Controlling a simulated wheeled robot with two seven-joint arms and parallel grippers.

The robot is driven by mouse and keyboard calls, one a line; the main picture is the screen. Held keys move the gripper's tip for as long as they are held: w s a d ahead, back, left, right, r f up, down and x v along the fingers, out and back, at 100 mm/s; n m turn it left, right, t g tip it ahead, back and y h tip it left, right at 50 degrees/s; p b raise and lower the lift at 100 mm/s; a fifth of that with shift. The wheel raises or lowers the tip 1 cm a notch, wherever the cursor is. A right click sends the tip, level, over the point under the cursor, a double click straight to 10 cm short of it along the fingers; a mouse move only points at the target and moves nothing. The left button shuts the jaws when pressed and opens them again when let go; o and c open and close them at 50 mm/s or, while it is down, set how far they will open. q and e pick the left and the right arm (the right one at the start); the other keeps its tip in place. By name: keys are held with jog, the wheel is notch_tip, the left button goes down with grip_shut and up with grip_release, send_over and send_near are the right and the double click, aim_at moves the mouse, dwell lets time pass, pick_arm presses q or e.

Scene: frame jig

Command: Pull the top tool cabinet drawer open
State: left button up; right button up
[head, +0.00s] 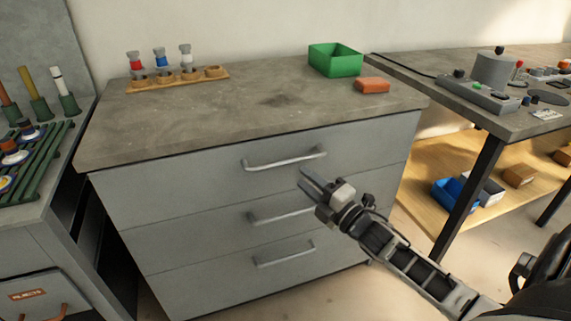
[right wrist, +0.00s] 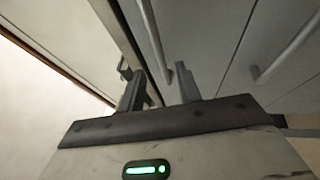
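The grey tool cabinet has three drawers, all closed flush. The top drawer (head: 190,187) has a silver bar handle (head: 285,161), which also shows in the right wrist view (right wrist: 152,38). My right gripper (head: 306,180) is in front of the top drawer, just below the right part of its handle. In the right wrist view its two fingers (right wrist: 161,88) are apart with nothing held, and the handle's near end appears in line with the gap between them. I cannot tell whether a finger touches the handle. My left gripper is not in view.
On the cabinet top (head: 190,115) are a wooden holder (head: 150,84) with small coloured-top pieces, a green bin (head: 335,60) and an orange block (head: 372,85). A workbench (head: 480,115) stands at right, a rack (head: 35,165) at left.

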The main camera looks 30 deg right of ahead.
aim_at(287, 164)
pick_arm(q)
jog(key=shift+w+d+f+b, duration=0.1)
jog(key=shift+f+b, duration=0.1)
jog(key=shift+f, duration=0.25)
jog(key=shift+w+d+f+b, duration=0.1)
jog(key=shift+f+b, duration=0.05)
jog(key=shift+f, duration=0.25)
pick_arm(e)
jog(key=shift+x, duration=4)
jog(key=shift+c, duration=0.3)
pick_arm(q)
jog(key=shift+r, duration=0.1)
pick_arm(e)
grip_shut()
